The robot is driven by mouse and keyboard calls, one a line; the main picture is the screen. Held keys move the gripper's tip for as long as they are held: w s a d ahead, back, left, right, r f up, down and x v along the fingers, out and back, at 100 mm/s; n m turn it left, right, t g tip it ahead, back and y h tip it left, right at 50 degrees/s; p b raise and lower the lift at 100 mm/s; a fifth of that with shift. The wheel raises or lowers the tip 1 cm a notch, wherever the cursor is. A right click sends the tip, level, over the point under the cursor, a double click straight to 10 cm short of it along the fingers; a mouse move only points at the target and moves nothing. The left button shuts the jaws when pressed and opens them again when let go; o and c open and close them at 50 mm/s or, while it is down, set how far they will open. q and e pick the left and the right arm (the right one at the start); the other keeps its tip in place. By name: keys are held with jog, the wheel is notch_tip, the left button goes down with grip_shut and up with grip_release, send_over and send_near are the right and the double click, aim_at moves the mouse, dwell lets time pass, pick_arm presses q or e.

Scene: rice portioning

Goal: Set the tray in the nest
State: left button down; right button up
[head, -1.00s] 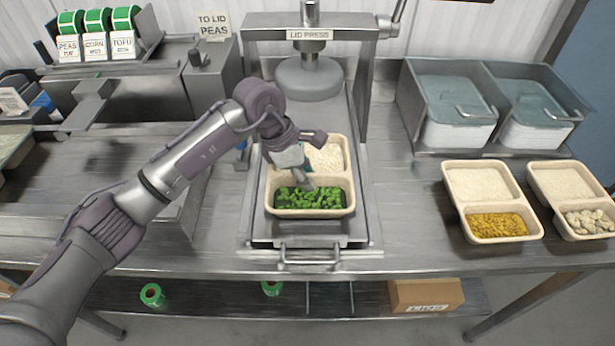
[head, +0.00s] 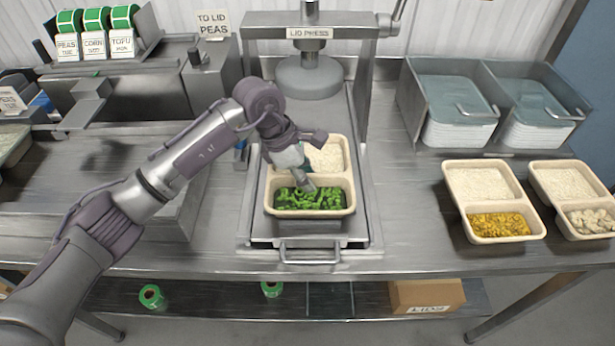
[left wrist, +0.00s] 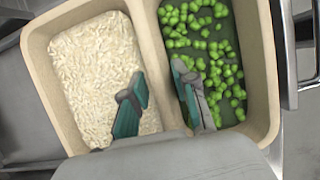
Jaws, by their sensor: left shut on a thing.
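The tray (head: 270,192) is a beige two-compartment tray with rice at the back and green peas at the front. It sits on or just over the sliding plate in front of the lid press (head: 309,77); I cannot tell whether it touches. My left gripper (head: 303,166) is over the tray's middle. In the left wrist view my left gripper (left wrist: 163,105) has one finger on each side of the divider between the rice and the peas, shut on the tray (left wrist: 40,70). The nest under the tray is mostly hidden. My right gripper is not in view.
A corn tray (head: 462,205) and a tofu tray (head: 547,205) stand at the right. Two bins of lids (head: 460,95) are behind them. The press frame (head: 365,90) rises close behind the tray. A drawer handle (head: 310,252) is in front.

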pick_arm(q)
jog(key=shift+r, duration=0.1)
jog(key=shift+c, duration=1.7)
grip_release()
jog(key=shift+r+p, duration=1.65)
jog(key=shift+r, duration=2.3)
